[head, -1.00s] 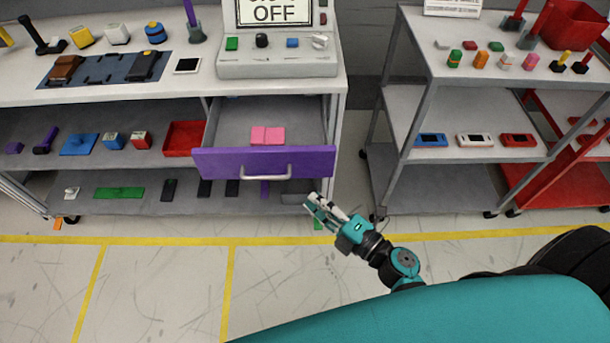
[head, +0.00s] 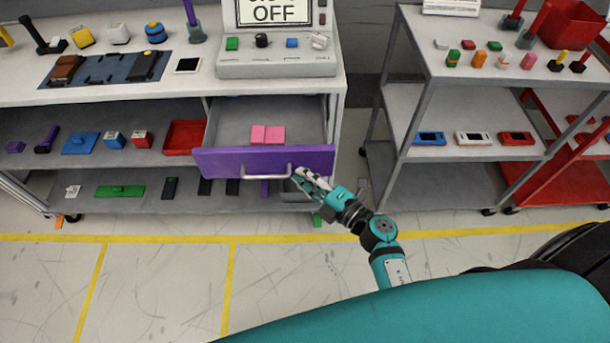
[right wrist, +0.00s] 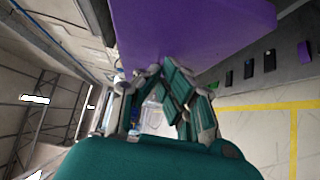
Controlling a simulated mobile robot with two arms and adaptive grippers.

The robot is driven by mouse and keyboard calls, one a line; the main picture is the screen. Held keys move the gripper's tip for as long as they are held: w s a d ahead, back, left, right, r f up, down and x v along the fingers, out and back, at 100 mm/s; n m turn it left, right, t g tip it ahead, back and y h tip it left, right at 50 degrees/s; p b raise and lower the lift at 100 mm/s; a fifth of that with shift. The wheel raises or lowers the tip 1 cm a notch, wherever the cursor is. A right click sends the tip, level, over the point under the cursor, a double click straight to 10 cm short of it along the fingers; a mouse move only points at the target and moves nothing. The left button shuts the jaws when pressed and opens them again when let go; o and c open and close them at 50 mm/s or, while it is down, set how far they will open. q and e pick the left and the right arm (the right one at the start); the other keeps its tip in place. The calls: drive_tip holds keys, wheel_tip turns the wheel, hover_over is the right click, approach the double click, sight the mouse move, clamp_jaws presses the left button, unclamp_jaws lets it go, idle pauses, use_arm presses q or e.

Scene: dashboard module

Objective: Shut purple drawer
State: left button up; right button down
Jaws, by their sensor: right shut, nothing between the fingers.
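The purple drawer (head: 230,161) stands pulled out of the grey workbench, with a grey bar handle (head: 266,172) on its front. My right gripper (head: 298,176) is shut and empty, just in front of the drawer front's right part, near the handle's right end. In the right wrist view the purple drawer front (right wrist: 190,35) fills the top, close beyond my gripper fingers (right wrist: 165,75). I cannot tell whether the fingertips touch it. My left gripper is not in view.
A red tray (head: 184,137) sits on the shelf left of the drawer. The bench's lower shelf (head: 140,205) holds several small items below it. A grey cart (head: 430,195) stands to the right, across a gap. The floor in front is clear.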

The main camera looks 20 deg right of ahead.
sight(304, 126)
drive_tip(key=w+d, duration=0.1)
drive_tip(key=w, duration=0.2)
drive_tip(key=w+d, duration=0.1)
drive_tip(key=w, duration=0.2)
drive_tip(key=w+d+b, duration=0.1)
drive_tip(key=w, duration=0.2)
drive_tip(key=w+d+b, duration=0.1)
drive_tip(key=w, duration=0.2)
drive_tip(key=w+d+b, duration=0.1)
drive_tip(key=w, duration=0.2)
drive_tip(key=w+b, duration=0.1)
drive_tip(key=w, duration=0.1)
drive_tip(key=shift+w+d+f, duration=0.1)
drive_tip(key=shift+w+d, duration=0.45)
drive_tip(key=shift+w, duration=0.35)
drive_tip(key=shift+w+d+r, duration=0.1)
drive_tip(key=shift+r, duration=0.2)
drive_tip(key=shift+r, duration=0.1)
